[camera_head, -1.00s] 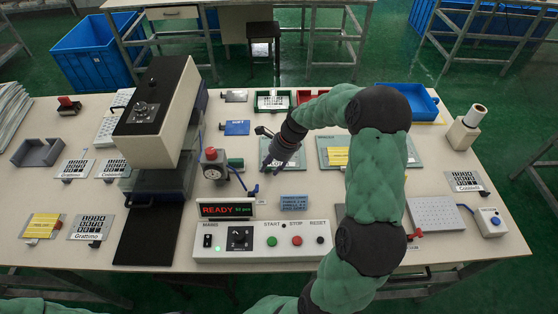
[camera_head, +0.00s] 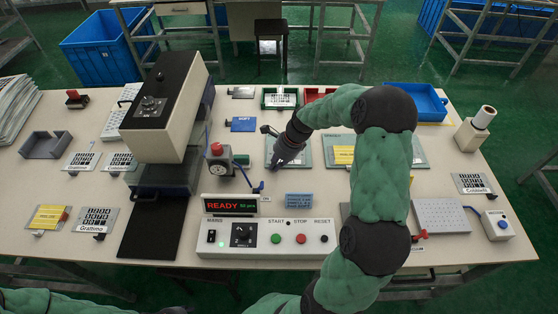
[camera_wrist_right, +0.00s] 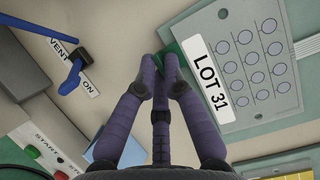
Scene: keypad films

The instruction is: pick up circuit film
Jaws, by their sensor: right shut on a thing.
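The circuit film (camera_wrist_right: 250,55) is a pale grey-green sheet with rows of round pads and a white LOT 31 label (camera_wrist_right: 208,82). In the wrist view it lies to the right of the fingers, with a green tab at its edge. My right gripper (camera_wrist_right: 160,62) is shut on that tab, and the fingertips hide most of it. In the head view the right gripper (camera_head: 272,166) is low over the table behind the control panel, and its fingers partly cover the film (camera_head: 300,158). I cannot tell whether the film is clear of the table. My left gripper is out of view.
The control panel (camera_head: 265,251) with its READY display stands in front of the gripper. A press-like machine (camera_head: 165,105) and a red-topped gauge (camera_head: 217,158) stand to the left. Another film plate with a yellow label (camera_head: 343,155) lies close right. A blue tray (camera_head: 416,101) is at the back right.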

